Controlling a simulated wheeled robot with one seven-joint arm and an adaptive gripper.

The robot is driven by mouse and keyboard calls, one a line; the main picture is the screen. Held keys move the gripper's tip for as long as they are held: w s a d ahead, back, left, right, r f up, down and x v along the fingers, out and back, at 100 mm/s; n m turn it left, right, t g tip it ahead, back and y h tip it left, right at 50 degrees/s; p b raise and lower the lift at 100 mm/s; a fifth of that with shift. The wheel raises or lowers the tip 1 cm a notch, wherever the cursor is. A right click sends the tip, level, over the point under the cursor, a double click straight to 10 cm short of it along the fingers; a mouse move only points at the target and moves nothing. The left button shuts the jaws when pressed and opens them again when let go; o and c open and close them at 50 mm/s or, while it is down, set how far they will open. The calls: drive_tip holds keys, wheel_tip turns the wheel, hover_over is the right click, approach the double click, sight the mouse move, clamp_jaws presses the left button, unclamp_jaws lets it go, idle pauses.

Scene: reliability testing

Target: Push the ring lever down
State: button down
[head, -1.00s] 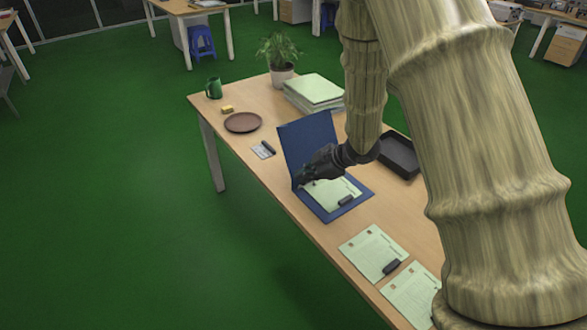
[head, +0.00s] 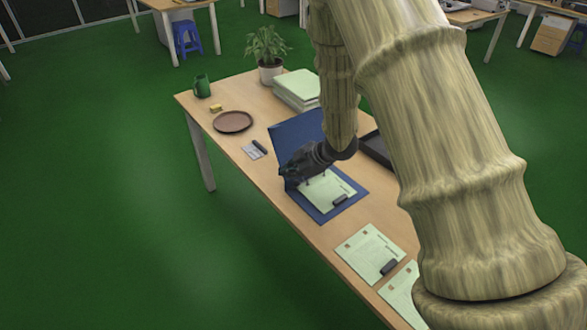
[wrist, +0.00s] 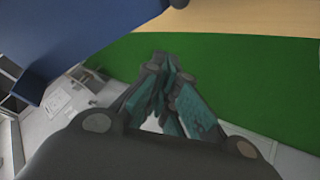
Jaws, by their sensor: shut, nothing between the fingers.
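The blue ring binder (head: 296,132) lies open on the table, its left cover raised. Pale green sheets (head: 333,194) with a small black object (head: 339,199) lie on its flat right side. My gripper (head: 287,181) is at the near left end of the binder's spine, low over it. In the wrist view my gripper (wrist: 166,70) has its teal-padded fingers together with nothing between them, and the blue cover (wrist: 95,25) fills the upper left. The ring lever cannot be made out; my gripper and arm cover part of the spine.
The table (head: 250,185) also holds a brown plate (head: 233,121), green mug (head: 202,86), yellow block (head: 216,108), potted plant (head: 268,45), paper stack (head: 297,87) and dark tray (head: 374,148). More sheets (head: 371,252) lie nearer. Green floor (head: 110,210) is free at left.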

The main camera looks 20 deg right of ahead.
drive_tip(key=shift+w+d+f+p, duration=0.1)
drive_tip(key=shift+w+f+p, duration=0.35)
drive_tip(key=shift+f, duration=0.55)
drive_tip(key=shift+w+d+f+p, duration=0.1)
drive_tip(key=shift+w+f+p, duration=0.35)
drive_tip(key=shift+f, duration=0.55)
drive_tip(key=shift+w+d+f+p, duration=0.1)
drive_tip(key=shift+w+f+p, duration=0.35)
drive_tip(key=shift+f, duration=0.55)
drive_tip(key=shift+s, duration=0.1)
drive_tip(key=shift+s+f+b, duration=0.1)
drive_tip(key=shift+f+b, duration=0.05)
drive_tip(key=shift+b, duration=0.35)
drive_tip(key=shift+s+d+t, duration=0.1)
drive_tip(key=shift+t, duration=0.2)
